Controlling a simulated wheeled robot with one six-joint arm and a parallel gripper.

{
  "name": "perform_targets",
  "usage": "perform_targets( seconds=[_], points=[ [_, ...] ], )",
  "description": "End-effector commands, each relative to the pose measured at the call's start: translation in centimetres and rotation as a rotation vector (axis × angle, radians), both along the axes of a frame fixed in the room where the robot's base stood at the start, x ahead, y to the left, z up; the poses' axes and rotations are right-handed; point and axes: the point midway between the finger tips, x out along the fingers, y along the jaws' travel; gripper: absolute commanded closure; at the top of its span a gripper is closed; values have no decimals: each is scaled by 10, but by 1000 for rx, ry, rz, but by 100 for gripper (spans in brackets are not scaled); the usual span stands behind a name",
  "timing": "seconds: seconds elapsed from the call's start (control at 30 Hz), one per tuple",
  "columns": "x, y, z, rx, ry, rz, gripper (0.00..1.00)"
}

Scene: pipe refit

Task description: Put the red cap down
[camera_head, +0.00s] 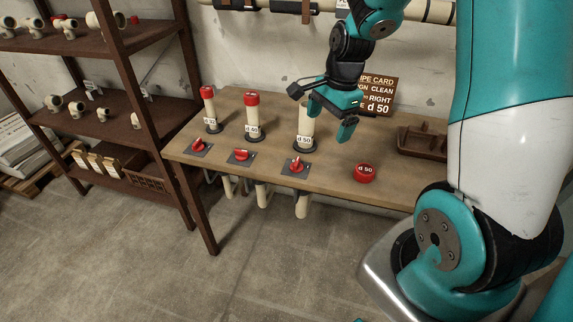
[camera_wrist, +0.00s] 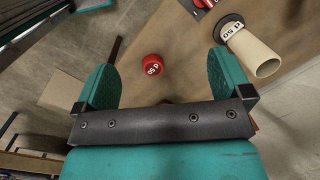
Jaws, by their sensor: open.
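The red cap (camera_head: 365,173), marked "d 50", lies on the wooden workbench (camera_head: 330,172) right of the pipe stubs. It also shows in the wrist view (camera_wrist: 153,66), ahead of the gap between my fingers and apart from both. My gripper (camera_head: 331,122) is open and empty, above the bench beside the right-hand pipe stub. In the wrist view both teal fingers (camera_wrist: 160,80) stand wide apart. The right-hand pipe stub (camera_head: 306,122), cream and marked "d 50", stands upright with no cap; its open end (camera_wrist: 268,66) shows in the wrist view.
Two other stubs, the left (camera_head: 209,108) and the middle (camera_head: 252,118), carry red caps. Red valve handles (camera_head: 295,167) sit along the front edge. A brown tray (camera_head: 422,143) and a sign card (camera_head: 379,92) stand at the right. A shelf (camera_head: 120,113) of fittings stands left.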

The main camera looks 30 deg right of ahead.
Motion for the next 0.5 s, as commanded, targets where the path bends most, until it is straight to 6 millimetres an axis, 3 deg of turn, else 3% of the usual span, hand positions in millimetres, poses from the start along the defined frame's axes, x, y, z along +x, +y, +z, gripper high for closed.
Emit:
perform_targets(
  seconds=[0.03,0.1,0.2,0.33,0.4,0.5],
  points=[
    [-7,47,26,8,-51,270,3],
    [-29,105,54,24,-120,667,3],
    [-73,170,84,41,-224,1191,3],
    [-132,219,107,53,-347,1719,3],
    [-155,232,113,57,-395,1908,3],
    [-174,240,117,60,-438,2064,3]
  ],
)
